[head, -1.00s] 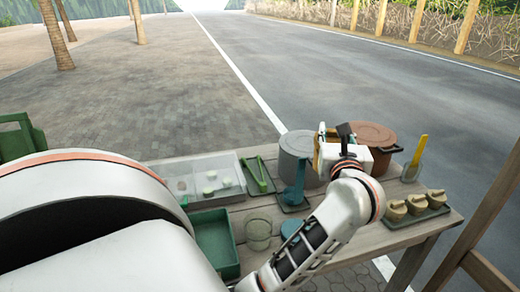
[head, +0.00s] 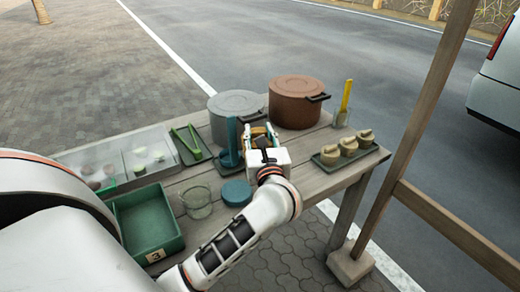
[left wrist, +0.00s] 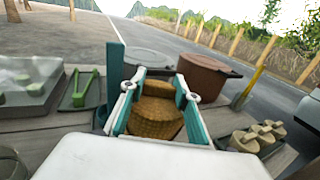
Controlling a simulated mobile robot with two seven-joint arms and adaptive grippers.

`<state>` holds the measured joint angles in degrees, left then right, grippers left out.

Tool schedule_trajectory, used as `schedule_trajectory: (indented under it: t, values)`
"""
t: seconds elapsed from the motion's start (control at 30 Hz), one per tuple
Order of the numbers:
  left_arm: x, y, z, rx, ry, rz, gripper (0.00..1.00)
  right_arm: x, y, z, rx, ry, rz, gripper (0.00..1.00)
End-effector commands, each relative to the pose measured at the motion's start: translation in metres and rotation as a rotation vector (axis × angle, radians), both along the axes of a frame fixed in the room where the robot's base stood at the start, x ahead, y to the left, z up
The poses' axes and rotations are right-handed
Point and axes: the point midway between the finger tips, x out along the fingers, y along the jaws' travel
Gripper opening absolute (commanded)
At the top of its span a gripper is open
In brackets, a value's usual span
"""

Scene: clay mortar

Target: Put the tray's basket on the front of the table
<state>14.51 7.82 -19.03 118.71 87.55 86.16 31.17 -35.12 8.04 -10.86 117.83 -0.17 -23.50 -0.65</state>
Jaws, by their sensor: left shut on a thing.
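My left gripper (head: 260,133) is shut on a woven tan basket (left wrist: 155,122). The gripper is in front of the pots, just right of an upright teal piece (head: 232,140). A dark tray (head: 351,158) at the table's right holds three small tan lidded pieces (head: 348,146). My right gripper is not in view.
A grey pot (head: 236,105) and a brown pot (head: 297,103) stand at the back. A glass (head: 197,203), a blue round lid (head: 236,192) and a green bin (head: 148,222) stand at the front left. The front right of the table is clear. A wooden post (head: 415,125) rises at right.

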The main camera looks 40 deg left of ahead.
Motion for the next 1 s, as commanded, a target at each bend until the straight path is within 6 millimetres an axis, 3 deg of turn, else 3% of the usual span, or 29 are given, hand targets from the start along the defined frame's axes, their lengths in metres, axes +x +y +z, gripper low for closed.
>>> schedule_trajectory:
  t: [0.3, 0.83, 0.87, 0.9, 1.0]
  values:
    - [0.0, 0.0, -0.051, 0.003, 0.007, 0.0, 0.0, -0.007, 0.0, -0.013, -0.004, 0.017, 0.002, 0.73]
    - [0.0, 0.0, -0.061, 0.001, 0.002, 0.001, 0.0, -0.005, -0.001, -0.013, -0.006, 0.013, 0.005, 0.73]
    - [0.0, 0.0, -0.059, 0.0, 0.001, 0.001, 0.39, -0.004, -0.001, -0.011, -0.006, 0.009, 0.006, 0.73]
    - [0.0, 0.0, -0.059, 0.001, 0.001, 0.001, 0.48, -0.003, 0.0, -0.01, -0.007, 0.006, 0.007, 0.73]
    - [0.0, 0.0, -0.059, 0.001, 0.001, 0.001, 0.48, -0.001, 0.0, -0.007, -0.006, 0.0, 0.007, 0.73]
